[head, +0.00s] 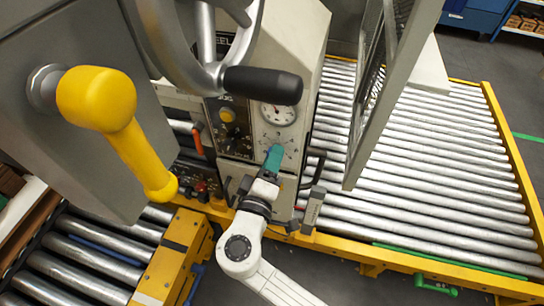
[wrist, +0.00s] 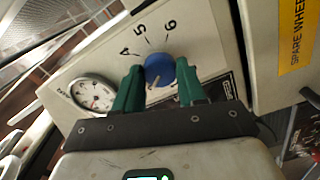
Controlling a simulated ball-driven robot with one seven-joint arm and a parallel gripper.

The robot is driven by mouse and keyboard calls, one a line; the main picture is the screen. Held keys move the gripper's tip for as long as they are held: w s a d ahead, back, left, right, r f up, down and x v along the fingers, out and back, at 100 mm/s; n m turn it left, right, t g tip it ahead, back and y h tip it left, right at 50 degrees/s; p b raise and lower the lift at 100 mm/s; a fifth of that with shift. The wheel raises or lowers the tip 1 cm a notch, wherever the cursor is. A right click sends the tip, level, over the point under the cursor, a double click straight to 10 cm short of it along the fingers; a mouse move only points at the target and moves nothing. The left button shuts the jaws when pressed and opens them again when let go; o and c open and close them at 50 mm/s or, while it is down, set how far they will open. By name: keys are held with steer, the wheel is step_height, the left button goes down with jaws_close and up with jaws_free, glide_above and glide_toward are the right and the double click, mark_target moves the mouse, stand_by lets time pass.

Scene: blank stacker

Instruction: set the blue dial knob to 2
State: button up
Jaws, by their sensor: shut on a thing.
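The blue dial knob (wrist: 159,69) sits on a pale panel in the wrist view, between the two green fingers of my gripper (wrist: 159,76). The fingers are shut on its sides. A tan line on the knob shows on its lower left part, toward my gripper. The printed numbers 4, 5 and 6 arc above the knob; the other numbers are not visible there. In the head view my gripper (head: 272,160) is against the machine's front panel (head: 268,135), below a round gauge (head: 278,113). The knob is hidden behind the fingers there.
A large handwheel with a black grip (head: 263,85) and a yellow-handled lever (head: 120,130) hang close above and left. An orange handle (head: 197,143) is left of the panel. A roller conveyor (head: 440,170) with yellow rails lies right.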

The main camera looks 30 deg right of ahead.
steer(key=shift+n+p, duration=0.45)
steer(key=shift+n, duration=0.65)
steer(key=shift+a, duration=0.1)
steer(key=o, duration=1.1)
steer(key=shift+c, duration=0.2)
steer(key=v, duration=1)
steer(key=shift+s+a+b, duration=0.25)
steer(key=shift+b, duration=0.15)
